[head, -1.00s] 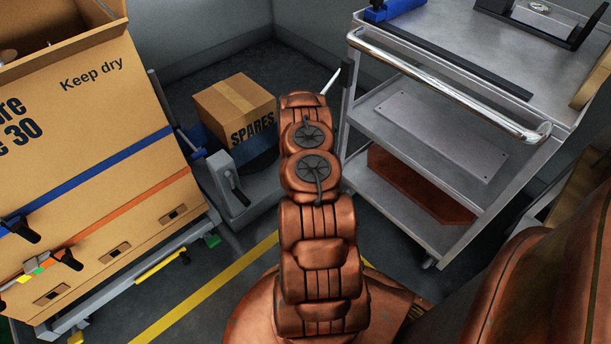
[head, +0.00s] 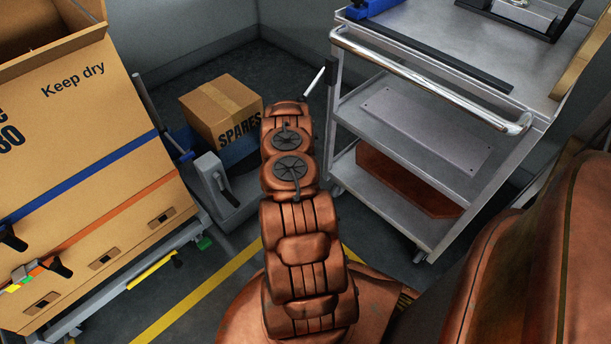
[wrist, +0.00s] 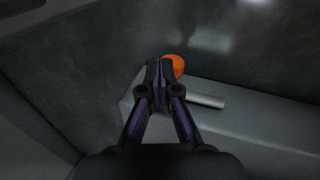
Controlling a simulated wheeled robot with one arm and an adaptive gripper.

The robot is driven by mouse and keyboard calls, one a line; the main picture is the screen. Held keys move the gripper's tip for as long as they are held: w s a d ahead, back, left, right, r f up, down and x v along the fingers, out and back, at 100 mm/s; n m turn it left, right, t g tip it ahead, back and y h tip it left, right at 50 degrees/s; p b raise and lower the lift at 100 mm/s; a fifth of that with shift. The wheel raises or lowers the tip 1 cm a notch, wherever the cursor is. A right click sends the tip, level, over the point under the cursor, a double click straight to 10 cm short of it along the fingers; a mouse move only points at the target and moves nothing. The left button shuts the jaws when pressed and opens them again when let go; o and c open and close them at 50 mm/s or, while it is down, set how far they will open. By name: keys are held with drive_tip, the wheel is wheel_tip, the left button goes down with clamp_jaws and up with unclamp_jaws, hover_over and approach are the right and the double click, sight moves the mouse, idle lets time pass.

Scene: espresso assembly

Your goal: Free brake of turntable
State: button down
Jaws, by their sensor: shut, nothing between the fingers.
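My gripper (wrist: 159,70) is shut and empty in the wrist view, its dark fingertips together. An orange knob (wrist: 174,63) shows just beyond and right of the fingertips, partly hidden by them; I cannot tell whether they touch. Below it is a grey housing (wrist: 240,121) with a short pale rod (wrist: 206,101) to the right of the fingers. In the head view, a grey unit with an upright block and lever (head: 212,178) stands left of my arm, beside the carton marked SPARES (head: 222,112). I cannot tell for sure which part is the turntable's brake. My gripper is hidden behind my arm there.
A large "Keep dry" carton (head: 80,130) with straps stands on a frame at left. A grey metal trolley (head: 420,155) with a chrome handle stands at right. A thin rod (head: 313,82) rises beside my arm. Dark floor with yellow lines lies between.

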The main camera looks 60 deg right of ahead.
idle(0.3)
drive_tip(key=v, duration=1.2)
idle(0.4)
